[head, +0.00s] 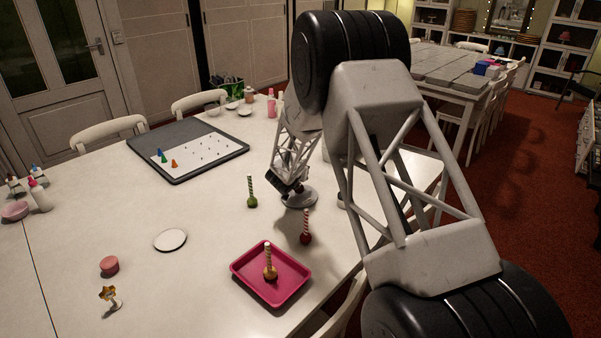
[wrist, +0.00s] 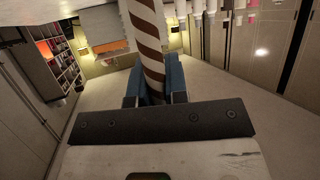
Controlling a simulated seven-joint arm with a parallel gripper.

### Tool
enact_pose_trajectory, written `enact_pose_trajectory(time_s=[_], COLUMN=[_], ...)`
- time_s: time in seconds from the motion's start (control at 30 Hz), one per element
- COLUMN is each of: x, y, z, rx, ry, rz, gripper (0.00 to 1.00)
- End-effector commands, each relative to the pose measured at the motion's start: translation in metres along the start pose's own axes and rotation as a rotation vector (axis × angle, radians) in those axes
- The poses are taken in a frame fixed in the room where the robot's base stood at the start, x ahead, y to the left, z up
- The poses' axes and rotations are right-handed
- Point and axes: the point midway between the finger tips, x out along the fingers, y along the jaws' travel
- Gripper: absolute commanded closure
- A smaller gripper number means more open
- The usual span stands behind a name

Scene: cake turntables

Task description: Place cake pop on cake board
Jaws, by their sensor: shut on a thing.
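My gripper (head: 305,209) points down over the middle of the table. It is shut on the striped stick of a red cake pop (head: 306,239), which hangs ball-down below it, left of my large arm link. The brown-and-white-looking stick (wrist: 150,45) shows between the blue fingers in the wrist view; the ball is out of view there. Whether the ball touches the table is hard to tell. A round white cake board (head: 170,240) lies flat and empty, well to the left of my gripper.
A pink tray (head: 244,270) holds an upright brown cake pop (head: 270,273). A green cake pop (head: 251,202) stands left of my gripper. A pink disc (head: 109,265) and a small gold-topped item (head: 109,297) lie front left. A grey tray (head: 236,147) with a white sheet is behind.

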Motion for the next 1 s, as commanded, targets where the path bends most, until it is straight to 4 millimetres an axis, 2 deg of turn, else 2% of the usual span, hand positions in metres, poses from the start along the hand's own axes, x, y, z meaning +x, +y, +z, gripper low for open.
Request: enact_pose_trajectory(time_s=[0.13,0.6,0.63,0.77,1.0], x=[0.0041,0.0058,0.0057,0.0056,0.0056], y=[-0.0001,-0.0001,-0.0001,-0.0001,-0.0001], z=[0.0094,0.0136,0.0131,0.013,0.013], rx=[0.0,0.0,0.0,0.0,0.0], ry=[0.001,0.001,0.001,0.001,0.001], rz=[0.0,0.0,0.0,0.0,0.0], gripper=[1.0,1.0,0.81,0.61,0.6])
